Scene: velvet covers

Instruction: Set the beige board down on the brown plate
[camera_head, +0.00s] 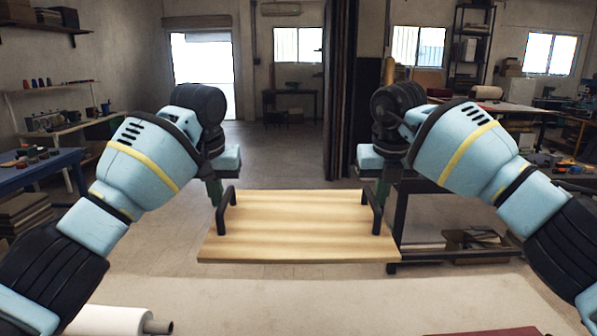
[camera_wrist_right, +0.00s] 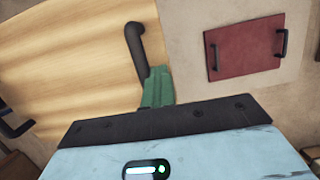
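The beige board (camera_head: 300,222) is a light wooden panel with a black handle at each end. I cannot make out a brown plate in either view.
A beige-topped table (camera_head: 300,300) lies below, mostly clear in its middle. A dark red board with black handles (camera_wrist_right: 243,50) lies on it, its edge showing at the head view's bottom right (camera_head: 485,332). A white roll (camera_head: 105,321) lies at the near left.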

